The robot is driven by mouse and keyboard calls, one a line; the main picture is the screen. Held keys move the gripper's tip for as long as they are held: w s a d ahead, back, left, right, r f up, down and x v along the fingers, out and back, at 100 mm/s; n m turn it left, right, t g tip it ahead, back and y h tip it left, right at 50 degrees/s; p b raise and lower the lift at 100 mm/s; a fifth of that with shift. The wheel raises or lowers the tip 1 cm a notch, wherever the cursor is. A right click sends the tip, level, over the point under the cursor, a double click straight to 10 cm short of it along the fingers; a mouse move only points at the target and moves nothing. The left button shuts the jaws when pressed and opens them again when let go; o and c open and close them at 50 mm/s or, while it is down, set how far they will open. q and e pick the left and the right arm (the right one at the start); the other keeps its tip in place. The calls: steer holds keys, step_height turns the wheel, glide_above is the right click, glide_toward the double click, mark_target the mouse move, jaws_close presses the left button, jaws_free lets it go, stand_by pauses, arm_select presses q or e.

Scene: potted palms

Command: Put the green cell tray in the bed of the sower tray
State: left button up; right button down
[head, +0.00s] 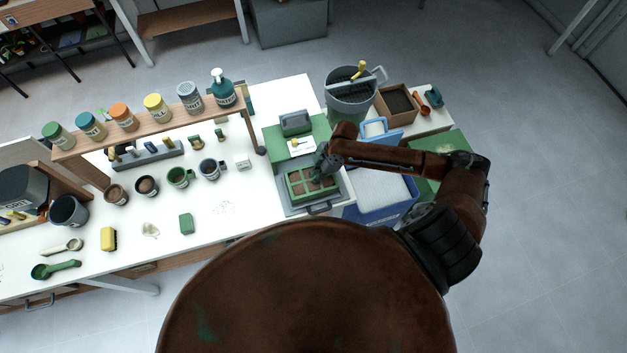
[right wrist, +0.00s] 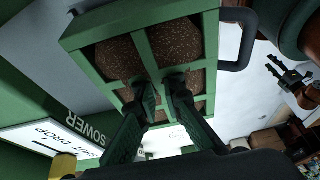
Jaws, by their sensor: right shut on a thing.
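The green cell tray (head: 311,185) has several square cells with brown soil in them. It is over the sower tray's grey bed (head: 290,211), at the front of the green sower. I cannot tell whether it rests on the bed. My right gripper (head: 318,172) is shut on a divider of the cell tray. The right wrist view shows the fingers (right wrist: 165,92) closed on the tray's divider (right wrist: 150,55), between cells. A small dark gripper, seemingly my left one (right wrist: 288,74), shows far off in the right wrist view.
The sower's green body (head: 275,145) and grey block (head: 295,122) stand behind the bed. A blue bin (head: 385,212) is close on the right. A grey bucket (head: 350,95) and brown soil box (head: 397,104) are behind.

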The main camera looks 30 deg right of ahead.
steer(key=shift+f, duration=0.9)
steer(key=shift+f, duration=0.1)
steer(key=c, duration=2)
jaws_free()
steer(key=shift+s, duration=0.1)
steer(key=shift+c, duration=0.2)
steer(key=v, duration=1.2)
